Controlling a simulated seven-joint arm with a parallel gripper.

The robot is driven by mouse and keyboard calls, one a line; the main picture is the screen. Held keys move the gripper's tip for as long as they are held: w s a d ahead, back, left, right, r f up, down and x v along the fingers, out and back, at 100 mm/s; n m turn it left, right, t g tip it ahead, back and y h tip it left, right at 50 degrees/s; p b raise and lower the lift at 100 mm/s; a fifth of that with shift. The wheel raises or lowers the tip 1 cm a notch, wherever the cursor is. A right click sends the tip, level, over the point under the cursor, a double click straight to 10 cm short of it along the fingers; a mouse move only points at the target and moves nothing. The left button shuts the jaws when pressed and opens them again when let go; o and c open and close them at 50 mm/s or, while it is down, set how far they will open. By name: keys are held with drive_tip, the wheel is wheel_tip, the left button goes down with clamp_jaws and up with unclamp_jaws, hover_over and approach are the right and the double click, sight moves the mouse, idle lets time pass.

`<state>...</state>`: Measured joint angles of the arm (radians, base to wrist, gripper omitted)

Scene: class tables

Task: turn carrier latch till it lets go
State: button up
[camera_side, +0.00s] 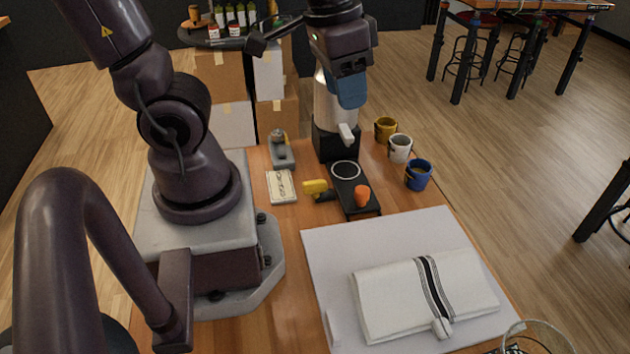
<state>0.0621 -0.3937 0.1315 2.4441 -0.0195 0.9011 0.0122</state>
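No part is clearly recognisable as the carrier latch from this side view. A white, rounded device (325,103) with a black base (333,146) stands at the back of the wooden table, with a pale lever-like piece (347,133) at its front. My gripper (347,92) is directly above and in front of this device, pointing down. A blue block-like part shows at its lower end; I cannot tell whether it is a finger or a held thing. The fingertips and any contact with the device are not clear. A yellow-handled piece (316,187) lies beside the black platform.
The black platform (355,187) bears a ring and an orange cup (362,195). Yellow (385,128), white (400,148) and blue (418,175) mugs stand at right. A small grey device (281,152) and white booklet (281,186) are left. A folded towel (400,300) lies in front.

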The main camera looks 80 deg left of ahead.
drive_tip(key=w+a+f+n+g, duration=0.1)
drive_tip(key=a+f+g, duration=0.2)
drive_tip(key=f, duration=0.3)
drive_tip(key=w+a+f+g, duration=0.2)
drive_tip(key=a+f+g, duration=0.1)
drive_tip(key=f, duration=0.3)
drive_tip(key=m, duration=0.2)
approach(315, 182)
drive_tip(key=shift+g+y, duration=0.3)
drive_tip(key=x, duration=1)
drive_tip(key=shift+w+d+f, duration=0.2)
drive_tip(key=shift+w, duration=0.05)
clamp_jaws()
